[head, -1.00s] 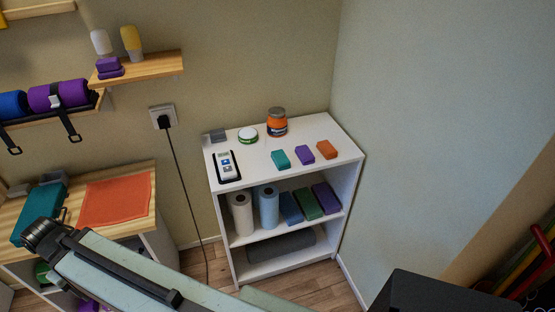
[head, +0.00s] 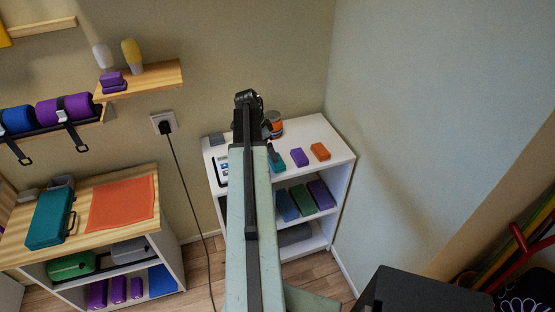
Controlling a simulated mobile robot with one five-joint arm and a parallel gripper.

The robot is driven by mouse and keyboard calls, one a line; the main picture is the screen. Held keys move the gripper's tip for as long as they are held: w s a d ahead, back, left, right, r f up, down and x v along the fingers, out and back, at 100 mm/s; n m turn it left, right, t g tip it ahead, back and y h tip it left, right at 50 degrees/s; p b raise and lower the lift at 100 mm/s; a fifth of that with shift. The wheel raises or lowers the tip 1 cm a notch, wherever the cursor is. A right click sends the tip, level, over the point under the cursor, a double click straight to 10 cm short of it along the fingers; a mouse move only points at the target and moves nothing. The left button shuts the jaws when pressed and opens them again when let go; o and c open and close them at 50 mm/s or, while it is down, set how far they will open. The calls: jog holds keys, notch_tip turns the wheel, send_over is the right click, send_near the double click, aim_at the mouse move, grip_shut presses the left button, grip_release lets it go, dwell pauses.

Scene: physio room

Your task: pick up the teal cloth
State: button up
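The teal cloth (head: 278,164) is a small folded block on the top of the white shelf unit (head: 331,138). It lies left of a purple cloth (head: 299,157) and an orange cloth (head: 320,151). My arm stands in front of its left side and covers part of it. Dark parts at the end of my arm, which look like my gripper (head: 272,152), show just above and beside the teal cloth. They are small and partly hidden by the arm, so I cannot tell whether they touch it or whether the fingers are open.
An orange-labelled jar (head: 276,124) stands behind the teal cloth. A device with a screen (head: 222,166) shows left of my arm. A wall shelf (head: 150,76) and a wooden-topped cabinet (head: 160,195) are at the left. A wall closes off the unit's right side.

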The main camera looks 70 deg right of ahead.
jog(key=b+x, duration=0.2)
jog(key=shift+f+b, duration=0.35)
jog(key=shift+f, duration=0.1)
jog(key=b+x, duration=0.5)
jog(key=shift+s+d, duration=0.15)
jog(key=shift+s, duration=0.1)
jog(key=shift+r, duration=0.15)
jog(key=shift+c, duration=0.3)
jog(key=c, duration=1.1)
jog(key=shift+r+p, duration=0.5)
jog(key=shift+p, duration=0.2)
notch_tip(320, 180, up, 3)
jog(key=p, duration=0.3)
jog(key=shift+r, duration=0.1)
jog(key=w+a, duration=0.1)
jog(key=a, duration=0.4)
jog(key=w+a, duration=0.1)
jog(key=a, duration=0.4)
jog(key=w+a+p, duration=0.1)
jog(key=a, duration=0.4)
jog(key=shift+w+a+r, duration=0.15)
jog(key=shift+a+r, duration=0.25)
